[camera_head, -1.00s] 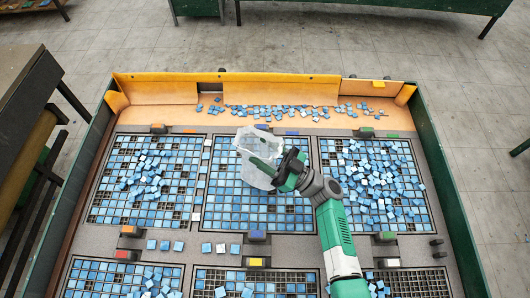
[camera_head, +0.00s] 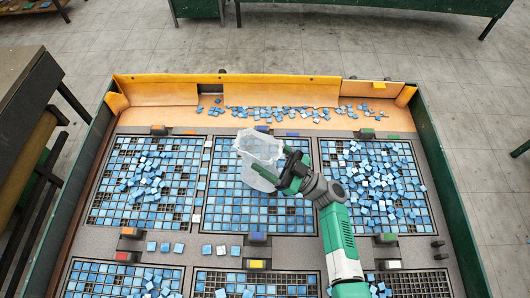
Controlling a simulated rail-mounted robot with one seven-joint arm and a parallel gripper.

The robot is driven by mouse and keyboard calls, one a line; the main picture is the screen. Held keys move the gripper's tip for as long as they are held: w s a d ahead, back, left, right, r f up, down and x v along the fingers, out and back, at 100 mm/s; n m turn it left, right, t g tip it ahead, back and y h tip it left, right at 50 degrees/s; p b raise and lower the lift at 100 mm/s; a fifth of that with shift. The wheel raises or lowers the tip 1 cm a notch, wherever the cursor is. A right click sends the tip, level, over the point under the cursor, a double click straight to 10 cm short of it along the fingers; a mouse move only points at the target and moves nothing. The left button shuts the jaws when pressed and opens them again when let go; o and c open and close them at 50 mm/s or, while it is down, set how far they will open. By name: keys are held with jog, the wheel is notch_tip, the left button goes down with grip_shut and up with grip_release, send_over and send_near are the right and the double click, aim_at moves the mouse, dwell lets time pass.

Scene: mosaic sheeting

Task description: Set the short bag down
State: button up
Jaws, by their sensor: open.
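The short bag is a translucent whitish plastic bag (camera_head: 257,152) in the head view. It rests on the upper part of the middle tile grid (camera_head: 225,200), over blue tiles. My gripper (camera_head: 285,174) is at the bag's right side, with its jaws open. The gripper overlaps the bag's lower right edge in the picture, and I cannot tell whether they touch. My green and grey arm reaches in from the lower right.
Grids with loose blue tiles lie to the left (camera_head: 150,185) and right (camera_head: 375,185). Scattered tiles lie on the orange back ledge (camera_head: 160,118). Green side walls (camera_head: 447,190) bound the table. Small coloured blocks sit between the grids.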

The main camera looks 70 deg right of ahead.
jog(key=s, duration=1.2)
jog(key=shift+a+f, duration=0.15)
jog(key=shift+a, duration=0.3)
